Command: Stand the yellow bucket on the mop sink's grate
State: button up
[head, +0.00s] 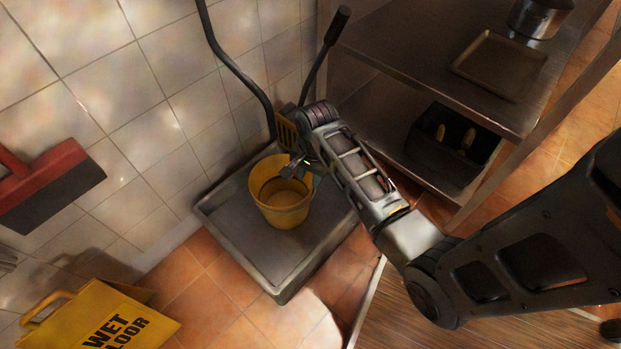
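The yellow bucket (283,212) is upright within the outline of the grey metal mop sink (240,247), towards its back and middle. I cannot tell whether its bottom rests on the sink or hangs just above it. No separate grate can be made out; the area under the bucket is hidden. My gripper (291,170) reaches in from the right and its fingers are at the bucket's upper rim, over the opening. The fingers are small and dark here, so I cannot tell whether they are closed on the rim or handle.
A black hose (240,70) hangs behind the sink, beside a yellow slotted tool (288,130). A metal shelf (400,45) stands right, with a tray (499,62) and a black bin (452,147). A wet-floor sign (105,318) and red squeegee (50,182) are left.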

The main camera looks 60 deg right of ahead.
jog(key=s+a+r+n+t+h, duration=0.2)
jog(key=s+a+n+t, duration=0.55)
jog(key=a, duration=0.65)
jog(key=s+a+r+n+t, duration=0.2)
jog(key=s+r+n, duration=0.1)
jog(key=r, duration=0.5)
jog(key=s+a+r+n+t+y, duration=0.1)
jog(key=s+r+n, duration=0.3)
jog(key=r, duration=0.5)
jog(key=s+a+r+n+t+y, duration=0.1)
jog(key=s+a+r+n+t, duration=0.2)
jog(key=s+r, duration=0.4)
jog(key=shift+a+r+n, duration=0.55)
jog(key=shift+a+r, duration=0.05)
jog(key=shift+r, duration=0.35)
